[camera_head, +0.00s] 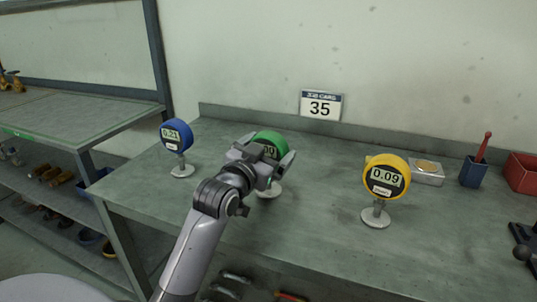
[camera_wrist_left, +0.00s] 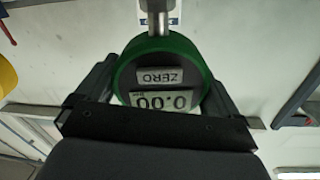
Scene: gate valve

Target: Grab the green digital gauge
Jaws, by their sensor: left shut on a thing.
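The green digital gauge (camera_head: 272,139) stands on the workbench near its middle, partly hidden behind my left gripper (camera_head: 265,163). In the left wrist view the gauge (camera_wrist_left: 165,55) appears upside down, with a green rim and a display reading 0.00. My left gripper (camera_wrist_left: 160,95) has one finger on each side of the gauge's round body and is shut on it. The gauge's foot shows on the bench top below the gripper. My right gripper is not in view.
A blue gauge (camera_head: 177,136) stands to the left and a yellow gauge (camera_head: 386,177) to the right on the workbench (camera_head: 325,215). A blue cup (camera_head: 474,172) and red bin (camera_head: 522,172) stand at far right.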

